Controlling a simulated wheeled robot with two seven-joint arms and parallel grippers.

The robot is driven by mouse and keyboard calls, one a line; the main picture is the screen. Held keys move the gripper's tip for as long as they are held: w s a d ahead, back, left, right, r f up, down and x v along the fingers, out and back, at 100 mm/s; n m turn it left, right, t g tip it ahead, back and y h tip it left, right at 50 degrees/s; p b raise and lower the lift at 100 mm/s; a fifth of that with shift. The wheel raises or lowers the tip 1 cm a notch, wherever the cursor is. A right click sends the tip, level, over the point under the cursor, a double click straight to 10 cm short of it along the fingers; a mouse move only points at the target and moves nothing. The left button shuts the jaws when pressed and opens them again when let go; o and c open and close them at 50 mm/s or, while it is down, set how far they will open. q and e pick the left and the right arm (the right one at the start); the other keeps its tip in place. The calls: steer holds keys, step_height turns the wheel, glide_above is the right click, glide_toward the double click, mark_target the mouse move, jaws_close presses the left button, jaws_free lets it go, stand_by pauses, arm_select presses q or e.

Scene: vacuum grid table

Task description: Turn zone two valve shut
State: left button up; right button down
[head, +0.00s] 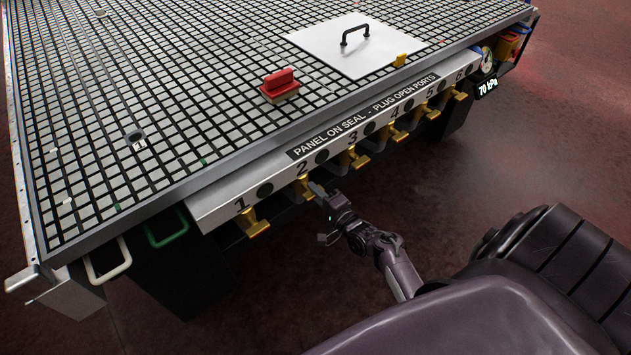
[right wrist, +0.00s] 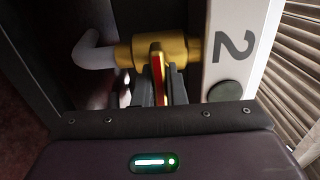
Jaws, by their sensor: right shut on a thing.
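The zone two valve (head: 302,187) is a brass valve below the number 2 on the table's front rail, partly hidden by my right gripper (head: 316,190). In the right wrist view its brass body (right wrist: 181,48) sits between a grey elbow pipe (right wrist: 97,54) and the white rail marked 2. Its handle (right wrist: 157,70), brass with a red face, points toward the camera. My right gripper (right wrist: 162,92) is shut on this handle, with the dark fingers close around it. My left gripper is not in view.
Brass valves 1 (head: 255,224) and 3 (head: 353,158) flank it on the numbered rail (head: 220,204). A red-handled block (head: 281,86) and a white panel (head: 352,50) lie on the grid table (head: 120,181). A gauge (head: 486,60) reads 70 kPa.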

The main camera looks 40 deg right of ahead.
steer(key=c, duration=1.5)
jaws_free()
steer(key=shift+s, duration=0.1)
steer(key=s, duration=0.7)
steer(key=shift+s+d, duration=0.3)
steer(key=shift+d, duration=0.05)
